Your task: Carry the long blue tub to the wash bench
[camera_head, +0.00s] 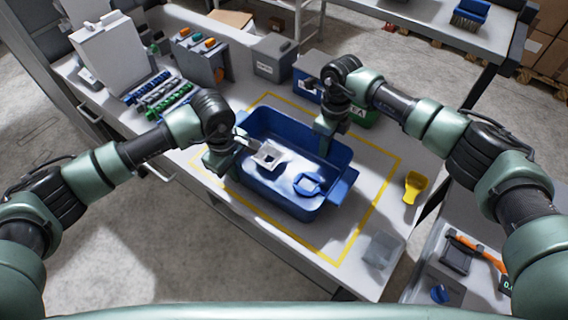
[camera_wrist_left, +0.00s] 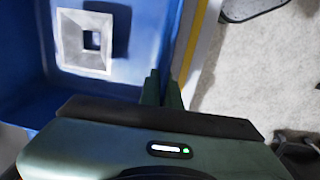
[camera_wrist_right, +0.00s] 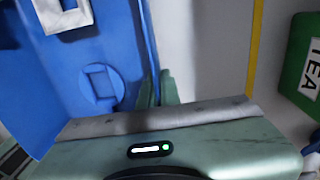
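The long blue tub (camera_head: 276,192) sits on the worktable inside a yellow outline. It holds a pale square piece with a hole (camera_head: 268,155) and a round blue piece (camera_head: 310,184). My left gripper (camera_head: 222,160) is at the tub's left end; in the left wrist view its fingers (camera_wrist_left: 161,88) are close together with the tub's wall between them. My right gripper (camera_head: 324,130) is at the far right side; in the right wrist view its fingers (camera_wrist_right: 156,88) are close together on the wall's rim. The grippers hide parts of the rim in the head view.
A green TEA box (camera_head: 364,117) stands close behind the tub. A yellow scoop (camera_head: 414,187) and a clear container (camera_head: 382,250) lie to its right. Dispensers (camera_head: 198,56) stand at the back left. Another bench with a brush (camera_head: 470,12) is at the top right, across open floor.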

